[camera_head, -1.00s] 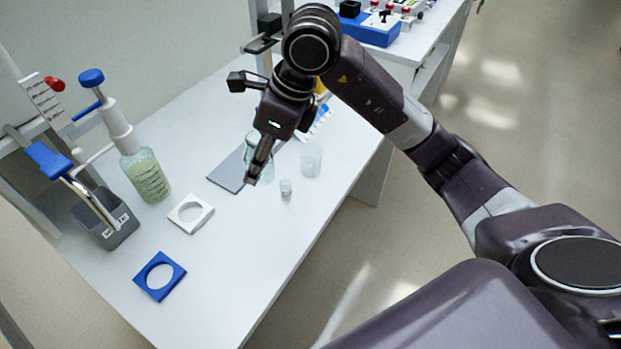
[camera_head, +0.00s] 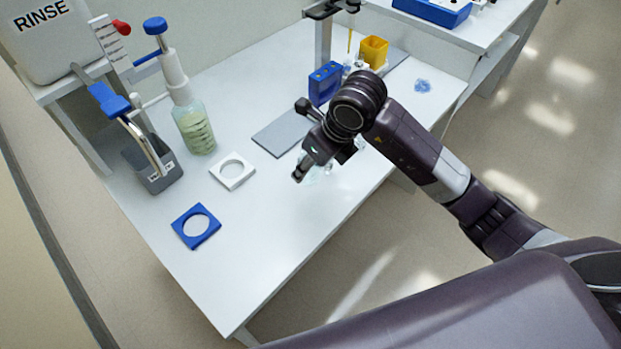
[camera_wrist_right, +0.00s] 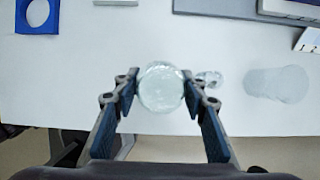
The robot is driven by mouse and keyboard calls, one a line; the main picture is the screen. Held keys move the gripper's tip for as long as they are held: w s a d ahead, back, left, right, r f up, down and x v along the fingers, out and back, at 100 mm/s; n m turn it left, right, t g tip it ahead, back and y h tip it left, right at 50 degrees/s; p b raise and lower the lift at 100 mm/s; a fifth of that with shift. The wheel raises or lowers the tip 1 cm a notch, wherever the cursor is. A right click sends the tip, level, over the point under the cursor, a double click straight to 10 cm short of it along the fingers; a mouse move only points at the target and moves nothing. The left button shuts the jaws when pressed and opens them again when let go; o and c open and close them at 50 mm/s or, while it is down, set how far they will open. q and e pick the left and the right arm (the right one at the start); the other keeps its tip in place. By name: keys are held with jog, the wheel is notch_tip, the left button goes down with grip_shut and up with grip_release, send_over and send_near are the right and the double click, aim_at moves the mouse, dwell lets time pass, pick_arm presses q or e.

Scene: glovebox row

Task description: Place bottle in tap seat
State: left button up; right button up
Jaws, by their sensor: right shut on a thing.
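My right gripper (camera_wrist_right: 160,98) is shut on a clear round glass bottle (camera_wrist_right: 161,88), seen from above in the right wrist view. In the head view the gripper (camera_head: 299,174) is over the white bench's front part, right of the seats; the bottle is mostly hidden there. A blue square seat with a round hole (camera_head: 192,243) lies on the bench in front of the grey tap holder; it also shows in the wrist view (camera_wrist_right: 22,22). A white square seat (camera_head: 231,185) lies behind it. My left gripper is out of view.
A RINSE tank (camera_head: 45,55) with a blue-handled tap (camera_head: 108,98) stands at left. A green-liquid pump bottle (camera_head: 195,130) stands behind the white seat. A grey plate (camera_head: 280,133) lies near my gripper. In the wrist view, small glassware (camera_wrist_right: 278,84) stands right of the held bottle.

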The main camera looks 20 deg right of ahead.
jog(key=shift+f, duration=3)
jog(key=shift+f, duration=0.1)
jog(key=o, duration=1.3)
jog(key=shift+o, duration=0.2)
